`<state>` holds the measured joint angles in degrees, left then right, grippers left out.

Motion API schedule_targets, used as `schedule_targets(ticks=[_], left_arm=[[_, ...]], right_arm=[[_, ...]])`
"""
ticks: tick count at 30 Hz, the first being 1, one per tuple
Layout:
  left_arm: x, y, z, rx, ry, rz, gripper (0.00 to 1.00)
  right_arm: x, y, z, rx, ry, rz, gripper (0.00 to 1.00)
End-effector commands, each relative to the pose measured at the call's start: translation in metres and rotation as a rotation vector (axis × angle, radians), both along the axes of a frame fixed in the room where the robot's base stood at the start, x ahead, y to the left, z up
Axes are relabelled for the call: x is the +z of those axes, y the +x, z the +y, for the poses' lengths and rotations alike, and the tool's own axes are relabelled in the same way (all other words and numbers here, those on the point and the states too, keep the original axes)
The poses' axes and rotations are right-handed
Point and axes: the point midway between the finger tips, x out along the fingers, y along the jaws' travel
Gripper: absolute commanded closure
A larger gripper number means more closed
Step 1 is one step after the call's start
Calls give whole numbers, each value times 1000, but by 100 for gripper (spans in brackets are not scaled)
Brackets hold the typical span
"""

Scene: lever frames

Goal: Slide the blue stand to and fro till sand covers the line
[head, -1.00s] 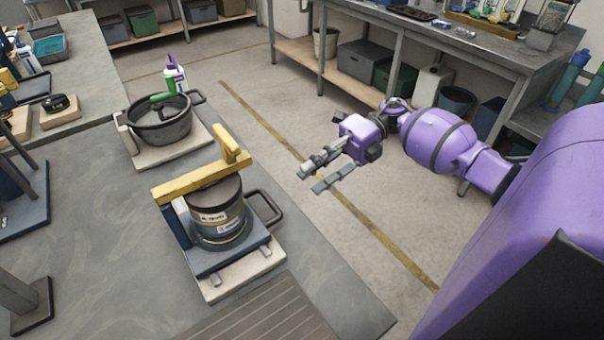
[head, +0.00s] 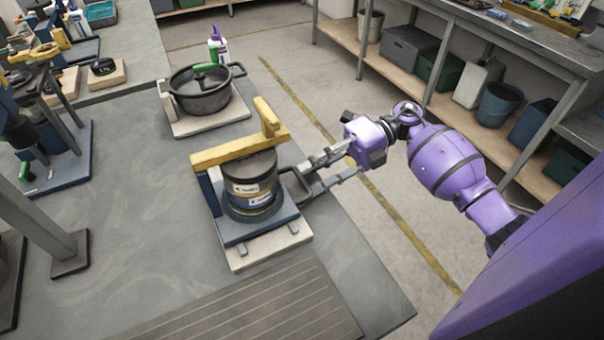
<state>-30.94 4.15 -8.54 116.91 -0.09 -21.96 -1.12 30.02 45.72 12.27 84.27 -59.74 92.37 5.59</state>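The blue stand (head: 228,232) sits on a pale base plate (head: 264,256) on the grey bench in the head view. A dark round canister (head: 251,170) with white labels stands on it, under a yellow lever arm (head: 228,152). A dark loop handle (head: 287,176) sticks out from the stand's right side. My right gripper (head: 304,181) is open at the handle's outer end, its two fingers spread. I cannot tell whether they touch the handle. No sand shows, and I cannot make out the line. My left gripper is out of view.
A dark pot (head: 200,98) with a green grip stands on a pale board behind the stand. A ribbed mat (head: 250,305) lies in front. Metal frames (head: 55,225) stand at the left. The bench's right edge is close to the handle, with open floor beyond.

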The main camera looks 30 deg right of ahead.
Motion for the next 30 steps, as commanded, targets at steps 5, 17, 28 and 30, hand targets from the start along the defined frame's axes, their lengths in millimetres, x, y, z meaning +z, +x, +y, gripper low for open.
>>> schedule_targets(ticks=[5,17,28,30], left_arm=[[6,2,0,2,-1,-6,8],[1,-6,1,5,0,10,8],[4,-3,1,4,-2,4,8],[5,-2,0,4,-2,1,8]], right_arm=[[-3,2,23,1,3,-3,71],[-7,2,31,0,0,-1,73],[-7,2,31,0,0,-1,100],[-7,2,31,-1,0,-1,100]])
